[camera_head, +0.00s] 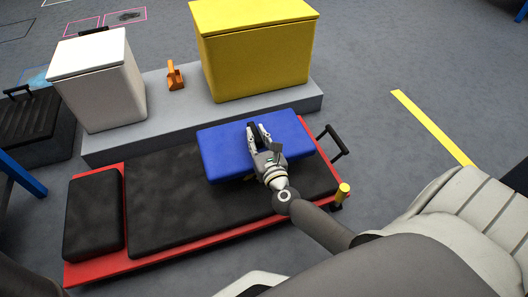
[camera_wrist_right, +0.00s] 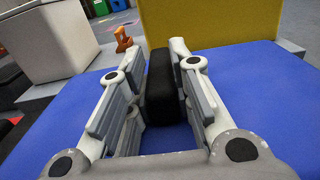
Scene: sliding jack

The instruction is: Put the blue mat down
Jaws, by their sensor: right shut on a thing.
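A blue mat (camera_head: 219,146) lies across the right part of a low red creeper (camera_head: 97,272) with black padding, in the head view. It also fills the lower part of the wrist view (camera_wrist_right: 62,140). My right gripper (camera_head: 259,126) is over the middle of the mat. In the wrist view its two fingers (camera_wrist_right: 162,75) are closed on a black handle (camera_wrist_right: 161,90) on the mat. I cannot tell whether the mat rests fully on the padding or is slightly above it. My left gripper is not in view.
Behind the creeper is a grey platform (camera_head: 190,125) bearing a white box (camera_head: 105,90), a small orange object (camera_head: 175,76) and a yellow box (camera_head: 255,55). The floor to the right is mostly clear.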

